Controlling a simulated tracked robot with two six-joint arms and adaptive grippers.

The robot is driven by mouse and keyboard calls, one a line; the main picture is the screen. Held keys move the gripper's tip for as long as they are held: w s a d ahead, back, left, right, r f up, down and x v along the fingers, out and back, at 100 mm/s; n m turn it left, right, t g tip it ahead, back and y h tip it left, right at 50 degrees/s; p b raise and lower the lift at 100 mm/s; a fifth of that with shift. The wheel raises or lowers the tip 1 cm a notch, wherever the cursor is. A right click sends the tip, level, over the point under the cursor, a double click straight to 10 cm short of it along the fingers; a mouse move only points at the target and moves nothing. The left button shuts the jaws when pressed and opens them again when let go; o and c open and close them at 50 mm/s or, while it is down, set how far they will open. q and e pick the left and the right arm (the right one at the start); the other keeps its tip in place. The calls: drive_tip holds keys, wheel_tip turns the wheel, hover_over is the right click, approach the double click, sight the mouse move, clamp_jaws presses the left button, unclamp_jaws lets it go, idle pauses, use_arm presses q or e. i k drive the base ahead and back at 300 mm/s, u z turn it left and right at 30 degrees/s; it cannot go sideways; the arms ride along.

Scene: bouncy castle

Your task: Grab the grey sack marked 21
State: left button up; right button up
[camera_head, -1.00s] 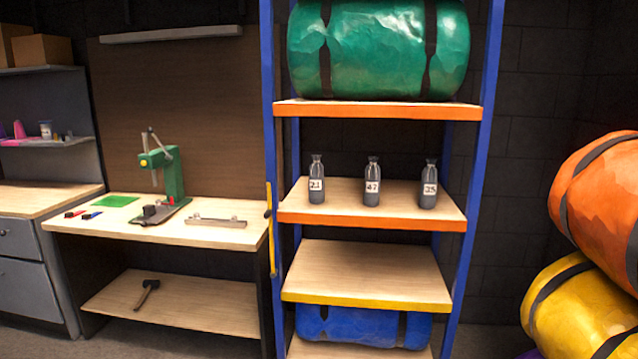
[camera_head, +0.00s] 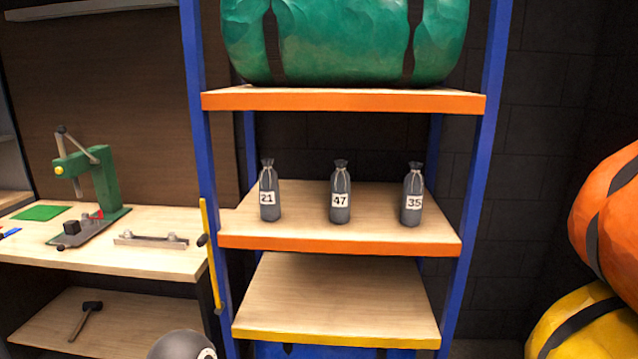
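The grey sack marked 21 (camera_head: 269,193) stands upright at the left on the middle shelf (camera_head: 340,242) of a blue-framed rack. It is tied at the neck and has a white label. A grey sack marked 47 (camera_head: 340,193) stands in the middle of the same shelf, and one marked 35 (camera_head: 412,195) stands at the right. The three are apart from each other. Neither of my grippers shows clearly in the view.
A rolled green bundle (camera_head: 345,40) lies on the shelf above. A yellow-edged shelf (camera_head: 340,300) below is bare. A workbench (camera_head: 160,252) with a green press (camera_head: 105,180) stands at left. Orange (camera_head: 610,215) and yellow (camera_head: 585,325) rolls lie at right. A dark rounded part shows at the bottom edge.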

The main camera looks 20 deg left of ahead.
sight(269, 193)
drive_tip(key=u, duration=0.2)
drive_tip(key=i, duration=1.3)
drive_tip(key=u, duration=0.7)
drive_tip(key=i, duration=0.4)
drive_tip(key=u, duration=0.3)
drive_tip(key=k, duration=0.9)
drive_tip(key=u, duration=0.2)
drive_tip(key=i, duration=0.9)
drive_tip(key=z, duration=0.1)
